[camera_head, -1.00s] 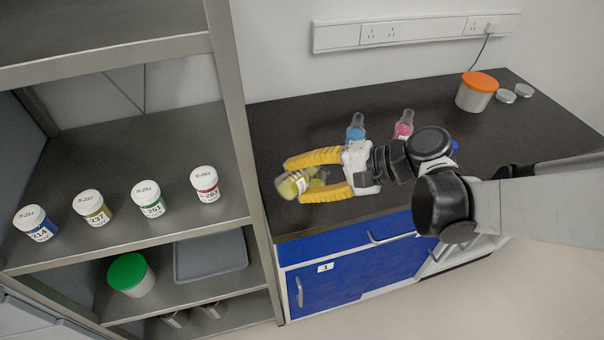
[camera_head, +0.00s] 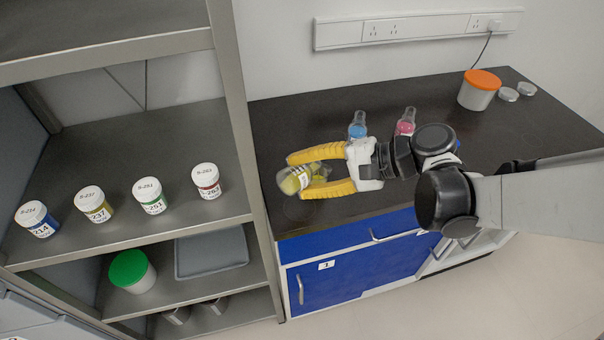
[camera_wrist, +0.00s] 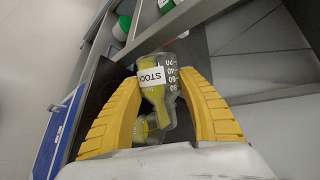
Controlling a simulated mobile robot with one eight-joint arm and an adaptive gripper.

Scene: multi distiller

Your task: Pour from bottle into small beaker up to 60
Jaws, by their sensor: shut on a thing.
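My gripper (camera_head: 320,172) has its yellow fingers shut on a clear bottle (camera_head: 292,182) holding yellow liquid. The bottle is tilted well over above the dark bench near its left front corner. In the wrist view, the bottle (camera_wrist: 155,76) shows a white STOCK label and white scale marks between the fingers (camera_wrist: 168,95). A clear rounded piece with yellow (camera_wrist: 147,129) shows by the narrow end of the bottle. I cannot tell whether it is the small beaker or part of the bottle. The liquid level against 60 cannot be read.
A blue-filled flask (camera_head: 357,126) and a pink-filled flask (camera_head: 405,122) stand behind my arm. An orange-lidded tub (camera_head: 478,90) and two silver lids stand at the bench's far right. The left shelf (camera_head: 120,180) holds several labelled jars; its post rises beside the bench.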

